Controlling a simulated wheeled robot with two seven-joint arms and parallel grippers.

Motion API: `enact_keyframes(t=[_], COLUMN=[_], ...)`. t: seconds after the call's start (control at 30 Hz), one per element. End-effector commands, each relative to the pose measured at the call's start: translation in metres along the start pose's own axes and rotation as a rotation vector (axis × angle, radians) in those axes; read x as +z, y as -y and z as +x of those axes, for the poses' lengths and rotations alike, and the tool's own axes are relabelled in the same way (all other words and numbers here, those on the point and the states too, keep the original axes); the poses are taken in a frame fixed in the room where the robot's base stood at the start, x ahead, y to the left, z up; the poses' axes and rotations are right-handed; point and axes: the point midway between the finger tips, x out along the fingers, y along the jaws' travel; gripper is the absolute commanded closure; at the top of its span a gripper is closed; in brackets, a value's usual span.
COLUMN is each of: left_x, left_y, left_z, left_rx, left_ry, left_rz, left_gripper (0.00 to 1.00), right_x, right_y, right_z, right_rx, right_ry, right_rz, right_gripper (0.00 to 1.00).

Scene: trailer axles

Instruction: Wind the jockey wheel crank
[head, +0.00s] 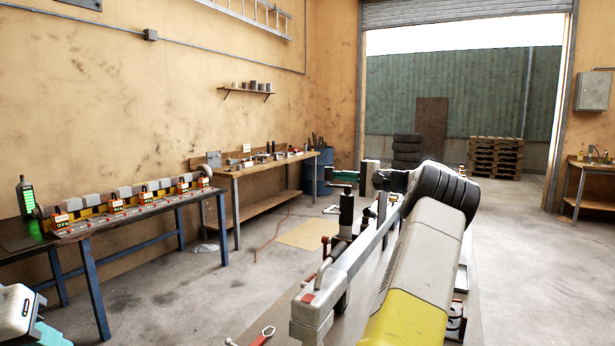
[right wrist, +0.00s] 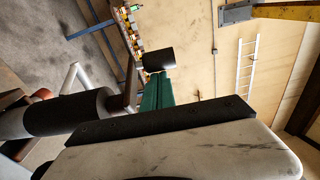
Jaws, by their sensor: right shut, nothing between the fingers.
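The jockey wheel's post stands upright beside the grey trailer drawbar, with a black upper part (head: 346,213) in the head view. In the right wrist view its dark sleeve (right wrist: 68,112) lies across the left, and a crank arm (right wrist: 127,90) leads from it towards a black cylindrical grip (right wrist: 158,59). My right gripper (head: 337,175) reaches in from the right above the post, its green fingers together and empty. In the right wrist view the fingertips (right wrist: 157,78) overlap the grip's lower edge; I cannot tell whether they touch it. My left gripper (head: 52,337) is cut off at the lower left.
The grey drawbar (head: 352,262) runs under my right arm. A blue-legged bench (head: 130,222) with orange-labelled items and a wooden workbench (head: 262,166) line the left wall. Tyres (head: 407,150) and pallets (head: 496,156) stand beyond the doorway.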

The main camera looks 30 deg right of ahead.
Motion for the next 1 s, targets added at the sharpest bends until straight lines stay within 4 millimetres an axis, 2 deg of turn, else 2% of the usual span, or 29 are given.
enact_keyframes(t=[0.1, 0.3, 0.43, 0.6, 0.8, 1.0], left_x=[0.0, 0.0, 0.0, 0.0, 0.0, 0.0], left_y=[0.0, 0.0, 0.0, 0.0, 0.0, 0.0], left_z=[0.0, 0.0, 0.0, 0.0, 0.0, 0.0], left_rx=[0.0, 0.0, 0.0, 0.0, 0.0, 0.0], left_ry=[0.0, 0.0, 0.0, 0.0, 0.0, 0.0], left_rz=[0.0, 0.0, 0.0, 0.0, 0.0, 0.0], left_gripper=[0.64, 0.64, 0.64, 0.64, 0.64, 0.64], right_x=[-0.001, -0.001, -0.002, -0.013, -0.019, -0.024], right_y=[0.0, 0.0, 0.0, 0.004, 0.007, 0.007], right_z=[-0.022, -0.054, -0.068, -0.083, -0.081, -0.049], right_rx=[0.001, 0.001, -0.001, -0.005, 0.002, 0.0], right_ry=[-0.005, -0.004, -0.013, -0.13, -0.199, -0.194], right_rz=[-0.001, -0.001, 0.001, 0.009, 0.008, 0.007], right_gripper=[1.0, 1.0, 1.0, 1.0, 1.0, 1.0])
